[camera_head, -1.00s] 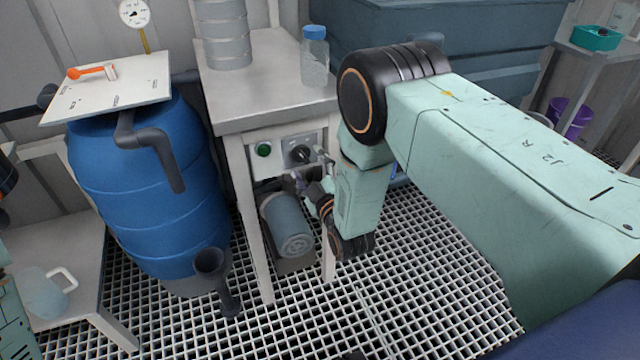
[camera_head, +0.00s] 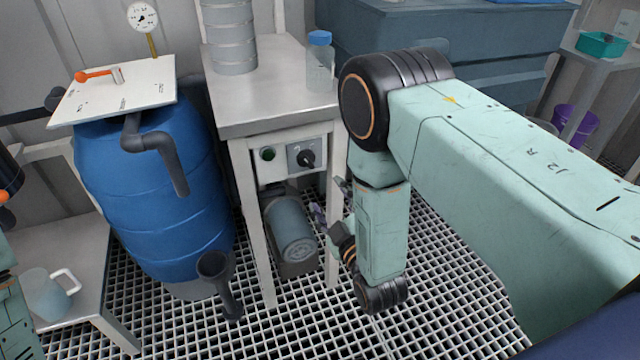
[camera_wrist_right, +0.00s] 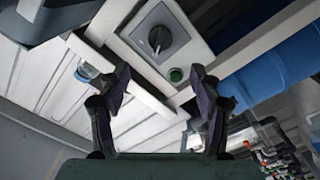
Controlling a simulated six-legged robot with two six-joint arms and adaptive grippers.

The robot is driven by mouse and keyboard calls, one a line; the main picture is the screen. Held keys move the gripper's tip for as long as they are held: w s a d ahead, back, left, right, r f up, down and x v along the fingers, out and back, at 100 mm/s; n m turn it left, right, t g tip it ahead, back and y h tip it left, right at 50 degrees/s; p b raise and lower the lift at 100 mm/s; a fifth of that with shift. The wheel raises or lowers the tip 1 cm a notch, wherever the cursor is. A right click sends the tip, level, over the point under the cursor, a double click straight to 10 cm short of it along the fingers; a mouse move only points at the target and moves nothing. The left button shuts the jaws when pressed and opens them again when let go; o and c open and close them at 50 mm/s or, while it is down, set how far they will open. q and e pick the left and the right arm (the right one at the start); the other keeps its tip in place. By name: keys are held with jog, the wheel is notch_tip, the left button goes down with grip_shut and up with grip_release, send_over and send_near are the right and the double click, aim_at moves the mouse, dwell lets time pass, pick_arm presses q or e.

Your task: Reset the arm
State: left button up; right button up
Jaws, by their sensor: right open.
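My right gripper (camera_head: 331,200) is open and empty. It hangs in front of the white table, a little below and to the right of the control panel (camera_head: 293,157), and is apart from it. The panel carries a black rotary knob (camera_head: 307,158) and a green button (camera_head: 268,154). In the right wrist view the open fingers (camera_wrist_right: 161,78) stand apart, with the knob (camera_wrist_right: 160,38) and the green button (camera_wrist_right: 176,75) beyond them. Only part of my left arm shows at the left edge; its gripper is out of view.
A blue barrel (camera_head: 150,205) with a white board (camera_head: 135,98) stands left of the table. A grey motor (camera_head: 290,232) sits under the table. A blue-capped bottle (camera_head: 320,68) stands on top. A jug (camera_head: 46,296) is on the low left bench. Grating floor shows below.

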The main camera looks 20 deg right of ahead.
jog(key=s+d+f+m+g+p, duration=0.1)
jog(key=s+d+f+m+g, duration=0.1)
jog(key=s+f+m+g, duration=0.65)
jog(key=s+d+m+g+p, duration=0.1)
jog(key=s+g+p, duration=0.3)
jog(key=s, duration=2.3)
jog(key=g, duration=0.5)
jog(key=shift+f+h+p, duration=0.2)
jog(key=shift+h+p, duration=0.1)
jog(key=shift+p, duration=0.05)
